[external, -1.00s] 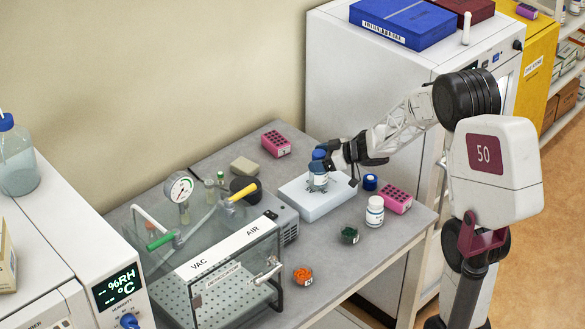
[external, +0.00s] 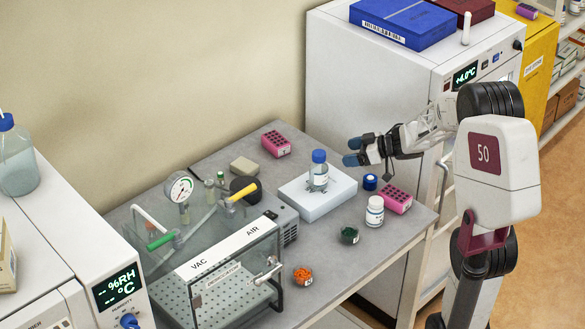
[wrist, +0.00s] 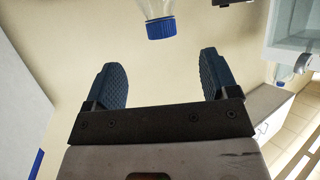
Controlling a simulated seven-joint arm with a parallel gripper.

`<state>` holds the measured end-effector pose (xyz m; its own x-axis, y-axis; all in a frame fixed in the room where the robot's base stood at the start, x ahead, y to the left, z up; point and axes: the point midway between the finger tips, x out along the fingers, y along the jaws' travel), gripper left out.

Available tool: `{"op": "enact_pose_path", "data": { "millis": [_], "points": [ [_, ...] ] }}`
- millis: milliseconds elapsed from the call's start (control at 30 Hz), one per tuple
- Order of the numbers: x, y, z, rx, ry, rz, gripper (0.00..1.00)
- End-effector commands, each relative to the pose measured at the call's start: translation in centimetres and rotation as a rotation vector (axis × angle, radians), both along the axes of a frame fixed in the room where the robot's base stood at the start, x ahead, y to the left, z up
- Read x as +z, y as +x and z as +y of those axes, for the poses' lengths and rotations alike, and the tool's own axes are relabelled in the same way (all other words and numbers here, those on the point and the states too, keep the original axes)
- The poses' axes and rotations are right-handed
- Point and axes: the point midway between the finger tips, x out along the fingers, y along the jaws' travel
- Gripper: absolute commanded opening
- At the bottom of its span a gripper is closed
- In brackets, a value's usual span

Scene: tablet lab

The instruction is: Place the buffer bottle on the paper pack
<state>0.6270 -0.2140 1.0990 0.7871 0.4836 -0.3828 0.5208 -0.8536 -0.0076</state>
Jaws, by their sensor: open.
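The buffer bottle (external: 319,174), clear with a blue cap and a white label, stands upright on the paper pack (external: 308,207), a white block on the grey bench. My gripper (external: 352,151) is open and empty, to the right of the bottle and apart from it in the external view. In the wrist view, my gripper's two blue pads (wrist: 161,82) are spread wide with nothing between them. The bottle's blue cap (wrist: 161,28) shows at the top of the wrist view, beyond the fingertips.
A white bottle (external: 375,212), a blue cap (external: 370,182) and a pink rack (external: 396,200) stand right of the pack. A dark green-black pot (external: 349,236) and an orange-filled dish (external: 303,276) lie in front. A clear vacuum chamber (external: 225,262) stands at left.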

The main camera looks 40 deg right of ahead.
Motion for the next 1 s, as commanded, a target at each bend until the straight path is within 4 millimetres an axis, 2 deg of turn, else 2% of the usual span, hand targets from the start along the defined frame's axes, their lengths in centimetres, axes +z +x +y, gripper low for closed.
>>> {"op": "enact_pose_path", "data": {
  "millis": [233,800,1000],
  "points": [
    [0.38,-0.71,-0.41,-0.001,0.0,0.0,0.8],
    [0.38,-0.71,-0.43,-0.001,0.0,0.0,0.8],
    [0.92,-0.5,-0.14,-0.03,-0.024,-0.012,0.8]
  ]
}}
